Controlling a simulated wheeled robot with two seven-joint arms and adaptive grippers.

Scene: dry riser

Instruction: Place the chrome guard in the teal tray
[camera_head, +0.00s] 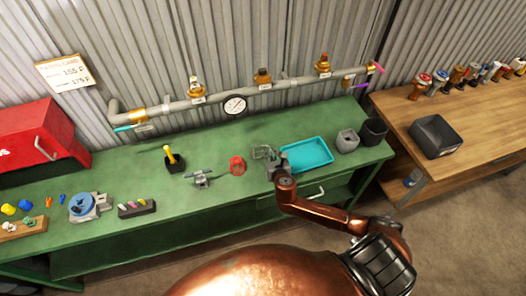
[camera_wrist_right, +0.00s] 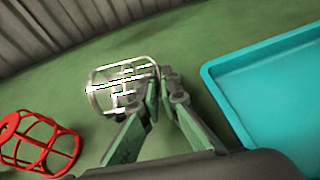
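The chrome guard (camera_head: 262,152), a silvery wire cage, lies on its side just left of the teal tray (camera_head: 306,154) in the head view. In the right wrist view the chrome guard (camera_wrist_right: 122,88) is at the fingertips of my right gripper (camera_wrist_right: 162,84). The fingers are close together around its right end and look shut on it. Whether it clears the bench is hard to tell. The teal tray (camera_wrist_right: 268,88) is empty where visible, right of the fingers. In the head view my right gripper (camera_head: 272,163) is small and partly hides the guard. My left gripper is not in view.
Grey (camera_head: 347,141) and black (camera_head: 374,131) cups are right of the tray.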

